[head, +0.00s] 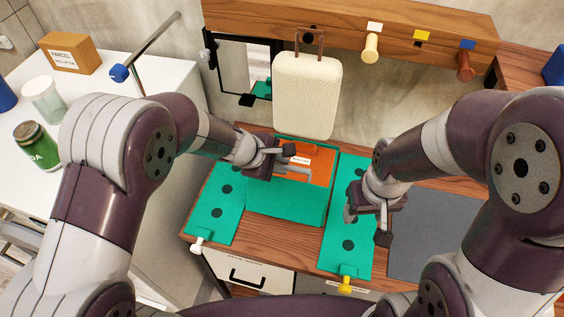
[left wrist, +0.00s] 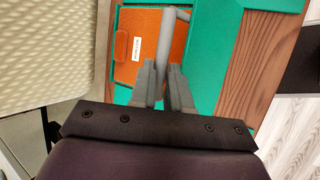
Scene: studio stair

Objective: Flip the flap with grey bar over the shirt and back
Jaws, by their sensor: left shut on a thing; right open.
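A green folding board lies on the wooden table, with dotted side panels at left (head: 217,212) and right (head: 348,245). Its plain green middle part (head: 287,205) lies in front of the orange shirt (head: 318,165), which has a small white label. The shirt also shows in the left wrist view (left wrist: 135,45). My left gripper (head: 280,165) is shut on the grey bar (left wrist: 165,40), above the shirt. The fingers hide part of the bar, and I cannot tell where it joins the flap. My right gripper (head: 366,223) is open and empty above the right panel.
A cream padded case (head: 307,95) stands behind the board. A wooden rail with coloured pegs (head: 371,47) runs along the wall. A dark grey mat (head: 430,235) lies at right. White (head: 199,243) and yellow (head: 346,284) knobs are at the front edge.

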